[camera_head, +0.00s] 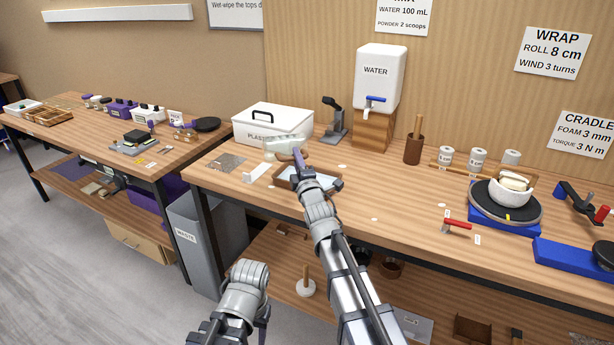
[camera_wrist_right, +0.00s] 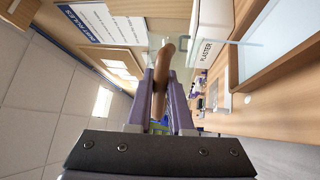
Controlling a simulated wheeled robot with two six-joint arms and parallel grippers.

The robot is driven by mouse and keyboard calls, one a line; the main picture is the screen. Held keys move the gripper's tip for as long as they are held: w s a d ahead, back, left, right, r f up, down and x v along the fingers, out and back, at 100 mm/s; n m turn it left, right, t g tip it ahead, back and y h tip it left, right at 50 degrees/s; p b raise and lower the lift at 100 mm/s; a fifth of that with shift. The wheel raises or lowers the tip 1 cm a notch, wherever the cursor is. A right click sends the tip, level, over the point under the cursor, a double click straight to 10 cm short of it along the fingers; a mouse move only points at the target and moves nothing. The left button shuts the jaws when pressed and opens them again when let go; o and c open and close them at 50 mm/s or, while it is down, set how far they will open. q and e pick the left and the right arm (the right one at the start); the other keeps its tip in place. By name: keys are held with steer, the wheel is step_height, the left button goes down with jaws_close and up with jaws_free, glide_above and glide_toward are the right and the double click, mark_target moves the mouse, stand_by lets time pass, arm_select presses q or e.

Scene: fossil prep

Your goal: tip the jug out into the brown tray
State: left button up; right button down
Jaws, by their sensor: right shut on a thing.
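A pale, see-through jug (camera_head: 284,145) is held over the back left of the tray, in front of the white plaster box. It looks tipped over on its side; its contents cannot be made out. My right gripper (camera_head: 298,157) is shut on its brown handle (camera_wrist_right: 160,80), which shows between the purple fingers in the right wrist view. The brown tray (camera_head: 334,187) lies on the bench below the gripper, partly hidden by it. My left arm is low in front of the bench, and its fingers do not show.
The plaster box (camera_head: 262,124) stands close behind the jug. A black stand (camera_head: 334,118) and the water tank (camera_head: 380,75) stand at the back. The bench right of the tray is mostly clear.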

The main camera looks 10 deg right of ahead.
steer(key=shift+d+r+m+h+p, duration=0.3)
steer(key=shift+r+m, duration=0.05)
steer(key=shift+m, duration=0.55)
steer(key=shift+w+d+r+m+p, duration=0.1)
steer(key=shift+d+r+m+p, duration=0.1)
steer(key=shift+m+p, duration=0.25)
steer(key=shift+d+m, duration=0.15)
steer(key=shift+m, duration=0.3)
steer(key=shift+w+d+r+m+h+p, duration=0.1)
steer(key=shift+d+r+m+h+p, duration=0.1)
steer(key=shift+m, duration=0.3)
steer(key=shift+d+r+m+h+p, duration=0.1)
steer(key=shift+d+m+h+p, duration=0.1)
steer(key=shift+m, duration=0.3)
steer(key=shift+d, duration=0.1)
steer(key=shift+w+d+r+m+g+p, duration=0.1)
steer(key=shift+d+m+g+p, duration=0.25)
steer(key=shift+m, duration=0.55)
